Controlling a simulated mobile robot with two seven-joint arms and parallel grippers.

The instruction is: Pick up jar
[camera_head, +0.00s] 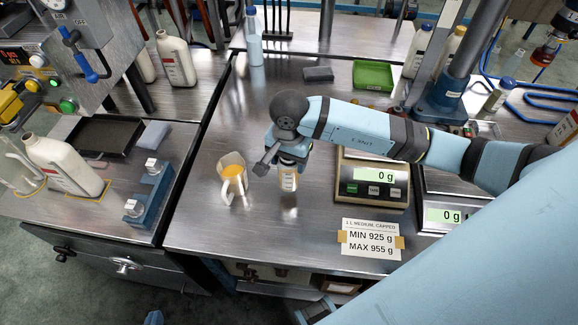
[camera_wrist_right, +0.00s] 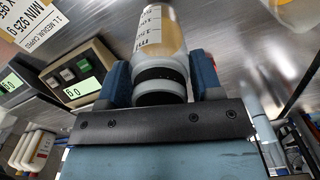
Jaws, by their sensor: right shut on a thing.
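The jar (camera_head: 289,181) is small and clear, with amber contents and printed marks. In the head view it is upright over the steel table, under my right gripper (camera_head: 291,158), which hides its top. I cannot tell whether it touches the table. In the right wrist view the jar (camera_wrist_right: 160,40) sits between the two blue fingers of the right gripper (camera_wrist_right: 160,82), which are shut on its dark-ringed neck and grey cap. A small blue part at the bottom edge of the head view may belong to my left gripper (camera_head: 153,318); its jaws do not show.
A clear jug (camera_head: 232,180) with amber liquid stands just left of the jar. A scale (camera_head: 372,178) reading 0 g and a weight-limit card (camera_head: 371,240) are to the right. A green tray (camera_head: 373,76) lies behind. The table front left of the card is clear.

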